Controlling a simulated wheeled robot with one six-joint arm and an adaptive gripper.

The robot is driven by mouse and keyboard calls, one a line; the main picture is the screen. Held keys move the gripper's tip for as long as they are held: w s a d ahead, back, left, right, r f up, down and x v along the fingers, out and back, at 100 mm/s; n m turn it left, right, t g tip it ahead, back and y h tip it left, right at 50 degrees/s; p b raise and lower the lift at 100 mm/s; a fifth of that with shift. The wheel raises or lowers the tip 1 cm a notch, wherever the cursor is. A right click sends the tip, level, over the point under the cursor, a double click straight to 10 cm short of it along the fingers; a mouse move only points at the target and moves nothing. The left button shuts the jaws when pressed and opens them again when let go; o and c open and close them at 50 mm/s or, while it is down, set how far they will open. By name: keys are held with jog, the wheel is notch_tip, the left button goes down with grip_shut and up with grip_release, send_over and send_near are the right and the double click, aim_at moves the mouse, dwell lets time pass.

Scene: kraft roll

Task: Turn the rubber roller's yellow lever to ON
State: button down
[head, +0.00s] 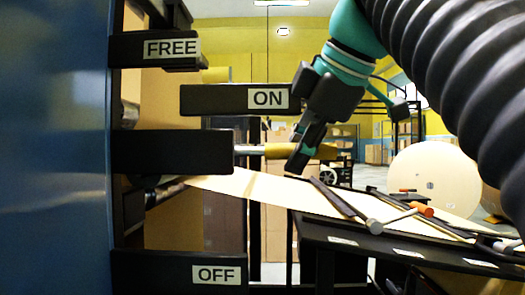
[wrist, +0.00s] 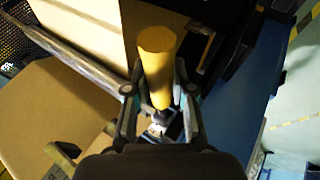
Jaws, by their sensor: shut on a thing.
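The yellow lever (head: 275,151) sticks out to the right on a metal rod from a black block (head: 170,152) in the head view. It lies roughly level, below the ON plate (head: 220,99) and well above the OFF plate (head: 180,268). My gripper (head: 301,160) is shut on its yellow handle, with a finger crossing in front of it and a little of the handle showing beyond. In the wrist view the yellow handle (wrist: 157,55) runs between the two fingers of my gripper (wrist: 157,92).
A FREE plate (head: 155,48) sits above the ON plate, beside a blue panel (head: 55,150) on the left. A dark table (head: 345,240) with several tools stands below right of my gripper. A large paper roll (head: 434,183) stands behind.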

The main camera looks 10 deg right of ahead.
jog(key=shift+r, duration=0.25)
jog(key=c, duration=1.2)
grip_release()
jog(key=shift+a, duration=0.1)
jog(key=shift+c, duration=0.2)
jog(key=shift+f, duration=0.1)
jog(key=shift+f, duration=0.1)
